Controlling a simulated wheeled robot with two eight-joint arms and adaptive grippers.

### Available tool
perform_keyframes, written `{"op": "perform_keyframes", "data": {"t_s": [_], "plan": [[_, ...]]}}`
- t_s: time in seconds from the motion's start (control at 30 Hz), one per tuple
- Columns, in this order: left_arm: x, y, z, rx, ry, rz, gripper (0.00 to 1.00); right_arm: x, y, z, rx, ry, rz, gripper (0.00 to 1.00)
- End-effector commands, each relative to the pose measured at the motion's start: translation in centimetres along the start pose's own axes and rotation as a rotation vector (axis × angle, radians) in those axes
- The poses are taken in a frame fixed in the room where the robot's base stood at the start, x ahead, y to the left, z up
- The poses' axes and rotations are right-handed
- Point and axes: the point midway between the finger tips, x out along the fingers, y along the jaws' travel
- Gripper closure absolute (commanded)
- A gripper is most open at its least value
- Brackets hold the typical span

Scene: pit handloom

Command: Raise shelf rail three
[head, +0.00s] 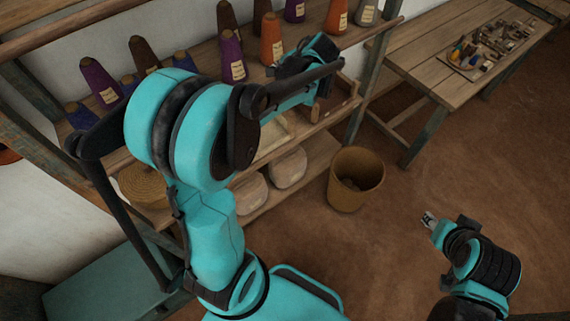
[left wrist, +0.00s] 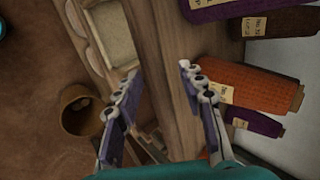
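Round wooden rails run along the front of the shelf unit. The upper one shows right of my left gripper (head: 322,62), with a bare stretch of this rail (head: 375,33) near the post. A lower rail (head: 336,116) shows below the gripper. No number marks them, so I cannot tell which is rail three. In the left wrist view my left gripper (left wrist: 158,72) has its fingers spread apart, with a brown wooden shelf member (left wrist: 170,30) beyond and between them. No contact is visible. My right gripper (head: 429,219) hangs over the floor, away from the shelves; its fingers are too small to read.
Labelled yarn cones (head: 272,40) stand on the shelves, close to the left gripper's right finger in the wrist view (left wrist: 250,85). A basket (head: 356,180) stands on the floor. A table (head: 440,85) with small items is at the back right. Open floor lies around the right arm.

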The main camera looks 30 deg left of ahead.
Motion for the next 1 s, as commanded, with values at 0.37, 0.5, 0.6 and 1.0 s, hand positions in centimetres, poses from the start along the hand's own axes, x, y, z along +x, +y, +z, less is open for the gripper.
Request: {"op": "perform_keyframes", "data": {"t_s": [0.37,0.5,0.6,1.0], "plan": [[0.8,4.3,-0.1,0.002,0.004,-0.440,0.60,5.0,0.0,3.5,0.000,0.000,0.000,0.60],[1.2,5.3,-0.1,0.001,0.003,-0.584,0.60,6.8,0.0,4.9,0.000,0.000,0.000,0.60],[1.6,6.0,-0.1,0.000,0.002,-0.680,0.60,8.2,0.0,5.8,0.000,0.000,0.000,0.60],[3.4,8.2,0.0,-0.001,-0.001,-1.044,0.60,13.6,0.0,9.7,0.000,0.000,0.000,0.60]]}}
